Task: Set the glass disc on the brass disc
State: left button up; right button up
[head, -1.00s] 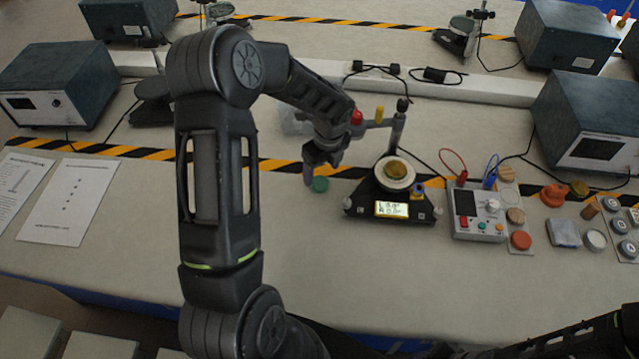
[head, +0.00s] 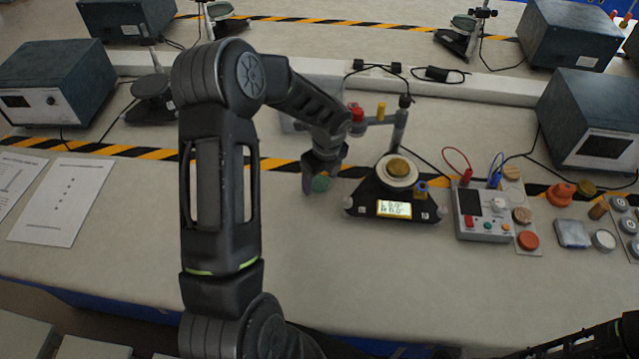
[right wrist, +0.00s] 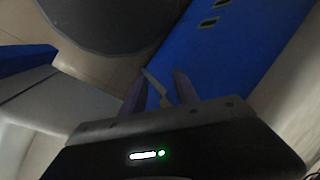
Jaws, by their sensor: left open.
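The green glass disc (head: 320,184) lies on the bench left of the measuring stand, partly hidden by my left gripper. My left gripper (head: 314,186) is open, pointing down at the disc, with its fingers around or just in front of it; I cannot tell whether they touch it. The brass disc (head: 399,167) lies on the round white plate (head: 398,178) of the black stand (head: 365,202), which has a lit display. My right gripper (right wrist: 160,88) shows in the right wrist view with its fingers apart, away from the bench top.
An upright post with a side arm (head: 380,120) stands behind the plate, close to my left gripper. A control box (head: 483,212) with cables and several small discs lie to the right. Paper sheets (head: 65,200) lie at left. The bench front is clear.

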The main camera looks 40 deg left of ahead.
aim_at(321, 183)
pick_arm(q)
jog(key=shift+c, duration=0.2)
grip_shut()
dwell(0.6)
notch_tip(321, 183, up, 5)
jog(key=p, duration=0.4)
jog(key=shift+r, duration=2.5)
